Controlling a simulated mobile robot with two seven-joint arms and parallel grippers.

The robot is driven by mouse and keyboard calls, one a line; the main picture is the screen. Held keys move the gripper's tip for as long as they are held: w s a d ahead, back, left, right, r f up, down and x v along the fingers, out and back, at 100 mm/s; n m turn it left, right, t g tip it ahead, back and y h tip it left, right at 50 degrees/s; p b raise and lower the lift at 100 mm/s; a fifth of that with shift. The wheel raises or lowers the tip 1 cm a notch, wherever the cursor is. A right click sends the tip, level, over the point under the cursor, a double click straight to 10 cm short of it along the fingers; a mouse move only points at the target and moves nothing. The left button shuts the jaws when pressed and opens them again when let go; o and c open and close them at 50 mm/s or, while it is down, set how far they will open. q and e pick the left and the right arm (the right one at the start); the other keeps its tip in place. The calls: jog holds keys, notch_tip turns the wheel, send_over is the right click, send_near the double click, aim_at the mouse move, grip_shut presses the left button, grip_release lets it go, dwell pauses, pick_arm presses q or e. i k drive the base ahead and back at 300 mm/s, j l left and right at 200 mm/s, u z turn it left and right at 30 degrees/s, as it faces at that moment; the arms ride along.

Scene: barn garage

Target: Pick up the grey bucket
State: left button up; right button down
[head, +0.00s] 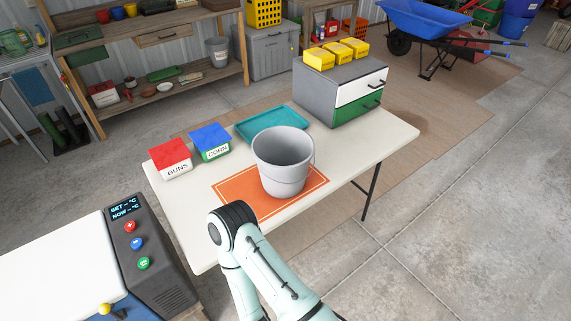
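A light grey bucket (282,165) stands upright on an orange mat (238,190) on the white table (345,155). It looks empty, and its wide opening faces up. One of my arms comes in from the bottom edge and bends in front of the bucket's near side, covering part of the table's near edge. No gripper fingers show in the head view, so neither gripper is in view. Nothing is seen touching the bucket.
Red (169,157) and blue (210,141) boxes and a teal tray (271,123) lie behind the bucket. A drawer unit (320,92) with yellow boxes stands back right. A control panel (150,255) is at lower left. Another grey bucket (217,52) is on the shelf.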

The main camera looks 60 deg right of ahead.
aim_at(283, 155)
jog(key=z, duration=2.25)
jog(key=u, duration=0.75)
jog(key=l+u, duration=0.25)
jog(key=u, duration=0.15)
jog(key=l+u, duration=0.6)
jog(key=u, duration=0.15)
jog(key=l+u, duration=0.15)
jog(key=l, duration=0.2)
jog(key=k+l+u, duration=0.15)
jog(key=l, duration=0.2)
jog(key=k+l+u, duration=0.15)
jog(key=l, duration=0.15)
